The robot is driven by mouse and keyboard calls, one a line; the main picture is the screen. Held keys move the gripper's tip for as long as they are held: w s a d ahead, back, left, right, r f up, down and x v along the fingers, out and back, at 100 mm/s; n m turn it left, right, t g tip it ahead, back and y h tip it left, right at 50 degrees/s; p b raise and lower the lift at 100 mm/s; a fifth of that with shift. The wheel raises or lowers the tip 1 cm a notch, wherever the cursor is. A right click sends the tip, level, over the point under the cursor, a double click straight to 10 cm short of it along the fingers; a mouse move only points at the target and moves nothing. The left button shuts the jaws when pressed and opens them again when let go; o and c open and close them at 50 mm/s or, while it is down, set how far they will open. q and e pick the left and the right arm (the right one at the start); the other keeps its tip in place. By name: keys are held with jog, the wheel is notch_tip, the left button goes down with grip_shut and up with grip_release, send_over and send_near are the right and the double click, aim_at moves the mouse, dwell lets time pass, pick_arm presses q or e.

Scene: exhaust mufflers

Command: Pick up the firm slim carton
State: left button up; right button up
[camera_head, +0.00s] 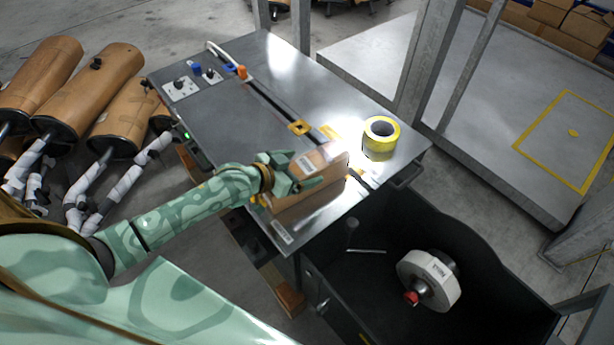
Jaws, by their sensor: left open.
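The slim brown carton (329,160) lies on the grey metal worktable (290,75), near its front edge. A pale label shows on its top, and the table surface reflects it. My left gripper (306,181) is at the left end of the carton, with its fingers open and pointing right. The fingers overlap the carton in this view, and I cannot tell whether they touch it. Part of the carton's left end is hidden behind the gripper. My right gripper is not in view.
A yellow tape roll (381,132) stands right of the carton. A dark bin (480,290) below holds a white roll (429,280). Wrapped brown mufflers (88,85) lie at the left. A metal post (424,65) rises behind the table's right side.

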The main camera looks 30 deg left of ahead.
pick_arm(q)
jog(key=c, duration=1.6)
jog(key=shift+r, duration=0.15)
jog(key=shift+c, duration=0.2)
